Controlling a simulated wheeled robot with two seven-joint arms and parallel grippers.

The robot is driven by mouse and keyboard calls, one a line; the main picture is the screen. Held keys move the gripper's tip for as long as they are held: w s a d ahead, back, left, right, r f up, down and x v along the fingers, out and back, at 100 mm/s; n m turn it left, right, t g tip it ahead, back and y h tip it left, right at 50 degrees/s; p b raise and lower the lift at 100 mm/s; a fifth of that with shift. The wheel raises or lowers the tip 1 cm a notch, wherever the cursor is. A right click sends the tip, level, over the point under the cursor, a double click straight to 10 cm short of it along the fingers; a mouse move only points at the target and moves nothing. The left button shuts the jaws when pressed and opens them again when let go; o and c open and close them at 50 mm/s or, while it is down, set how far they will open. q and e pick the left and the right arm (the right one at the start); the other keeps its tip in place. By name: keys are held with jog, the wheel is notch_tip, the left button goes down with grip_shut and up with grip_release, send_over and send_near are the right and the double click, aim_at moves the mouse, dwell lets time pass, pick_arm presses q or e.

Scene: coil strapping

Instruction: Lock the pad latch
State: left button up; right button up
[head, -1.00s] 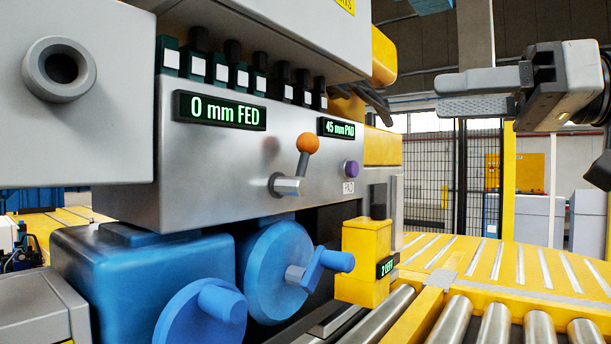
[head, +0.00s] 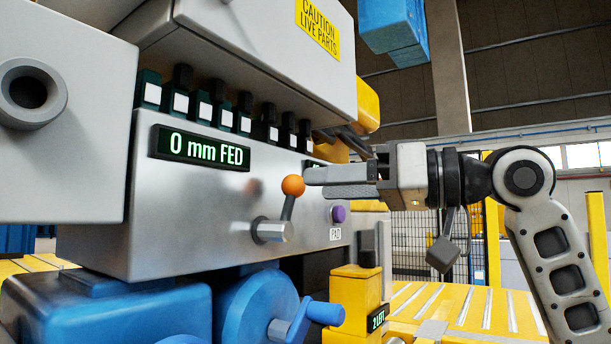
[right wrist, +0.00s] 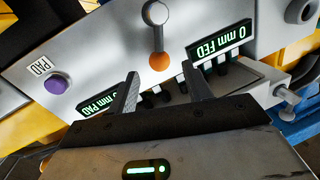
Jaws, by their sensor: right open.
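The lever with an orange ball (head: 293,186) stands on the grey panel, tilted slightly right of its grey pivot (head: 272,230). A purple button (head: 338,214) with a PAD label (head: 335,234) is to its right. My right gripper (head: 308,183) is open and empty, its fingertips just right of the ball in the head view. In the right wrist view, where the panel appears upside down, the orange ball (right wrist: 160,62) shows between the two open fingertips (right wrist: 160,72); contact cannot be told. The purple button (right wrist: 56,83) lies left there. My left gripper is out of view.
My gripper mostly hides the pad display, which shows in the right wrist view (right wrist: 98,98). Blue hand wheels (head: 255,308) and a yellow box (head: 352,297) are below.

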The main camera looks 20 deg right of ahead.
jog(key=shift+p+x, duration=0.3)
jog(key=shift+x, duration=1.8)
grip_shut()
